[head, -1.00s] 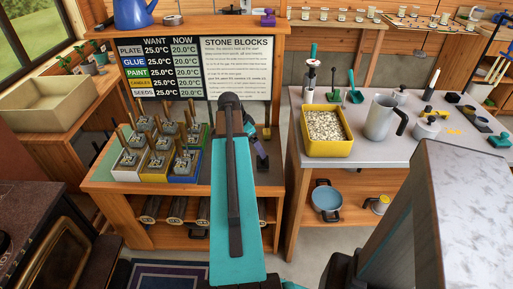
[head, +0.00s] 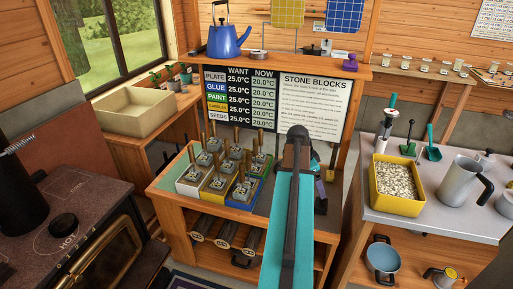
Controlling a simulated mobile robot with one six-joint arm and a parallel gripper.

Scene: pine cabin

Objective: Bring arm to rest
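My arm, a teal link with a dark bar, reaches forward in the head view over the front of the wooden bench (head: 166,196). My gripper (head: 321,188) shows only in part, as dark pieces just right of the far end of the link, above the bench's right side. The link hides some of it, and its fingers are too small to tell open from shut. I cannot see anything held in it.
Stone blocks with wooden handles (head: 207,159) stand in coloured trays left of my arm. A board (head: 241,100) shows temperatures. A stove (head: 75,228) is at left. A grey table (head: 432,205) at right holds a yellow bin (head: 396,207) and a metal jug (head: 458,182). A blue kettle (head: 229,41) is on the shelf.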

